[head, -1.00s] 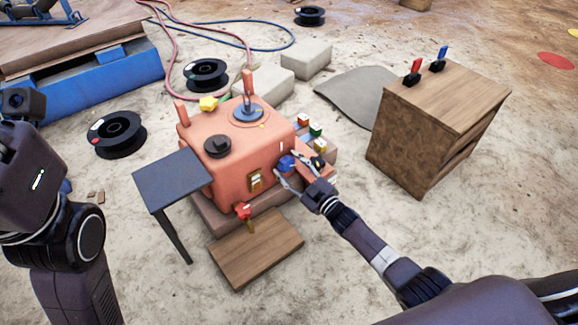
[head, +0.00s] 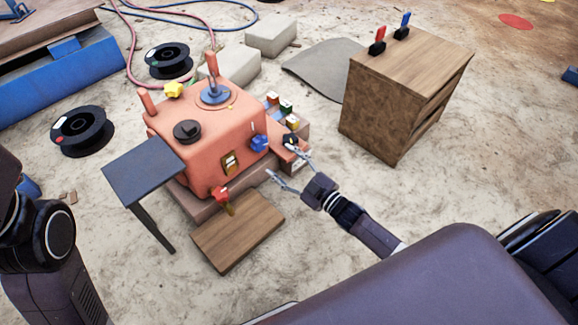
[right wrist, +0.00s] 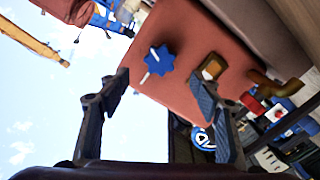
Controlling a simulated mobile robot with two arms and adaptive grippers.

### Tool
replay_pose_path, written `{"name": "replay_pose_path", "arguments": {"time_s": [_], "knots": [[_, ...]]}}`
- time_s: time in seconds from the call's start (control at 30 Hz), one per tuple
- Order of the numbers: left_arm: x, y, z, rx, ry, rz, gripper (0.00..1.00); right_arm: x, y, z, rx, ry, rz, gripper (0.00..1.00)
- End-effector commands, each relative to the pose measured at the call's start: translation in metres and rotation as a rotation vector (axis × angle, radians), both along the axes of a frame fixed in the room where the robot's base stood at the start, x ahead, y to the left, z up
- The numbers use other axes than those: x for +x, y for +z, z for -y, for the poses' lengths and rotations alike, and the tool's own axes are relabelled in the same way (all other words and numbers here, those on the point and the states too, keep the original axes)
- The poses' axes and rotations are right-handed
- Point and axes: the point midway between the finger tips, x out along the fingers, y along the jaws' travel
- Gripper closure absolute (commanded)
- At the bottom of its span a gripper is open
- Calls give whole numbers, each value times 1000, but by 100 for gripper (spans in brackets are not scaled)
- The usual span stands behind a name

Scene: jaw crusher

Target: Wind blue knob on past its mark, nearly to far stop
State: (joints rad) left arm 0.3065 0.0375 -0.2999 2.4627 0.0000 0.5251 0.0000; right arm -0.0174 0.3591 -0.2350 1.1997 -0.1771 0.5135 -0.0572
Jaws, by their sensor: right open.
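The blue knob (head: 259,143) sits on the side face of the orange-red crusher housing (head: 225,125). In the right wrist view the knob (right wrist: 159,60) is a lobed blue disc with a white line on it, and a white mark lies on the housing beside its rim. My right gripper (head: 290,167) is open and empty, apart from the knob, in front of it and to its lower right. In the right wrist view its two fingers (right wrist: 160,90) are spread, with the knob beyond them. Only part of my left arm shows at the left edge; its gripper is out of view.
A red valve handle (head: 220,194) and a small yellow-framed switch (head: 229,162) are near the knob. A dark side table (head: 145,170) stands left and a wooden board (head: 238,232) lies in front. A wooden cabinet (head: 375,110) stands right, with open ground between.

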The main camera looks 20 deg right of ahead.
Motion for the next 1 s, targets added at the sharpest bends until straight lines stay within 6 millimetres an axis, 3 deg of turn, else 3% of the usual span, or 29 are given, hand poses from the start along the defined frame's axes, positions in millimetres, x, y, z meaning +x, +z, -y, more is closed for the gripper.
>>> {"name": "replay_pose_path", "arguments": {"time_s": [0.23,0.8,0.93,1.0], "knots": [[0,0,0,0,0,-1,43,-22,0,8,-1,-1,0,41],[0,0,0,0,0,-1,43,-23,1,8,0,0,1,41],[3,1,0,0,-1,-14,43,-25,23,-5,28,18,34,41],[7,0,-1,-1,-2,-31,43,-27,51,-23,68,41,77,41]]}}
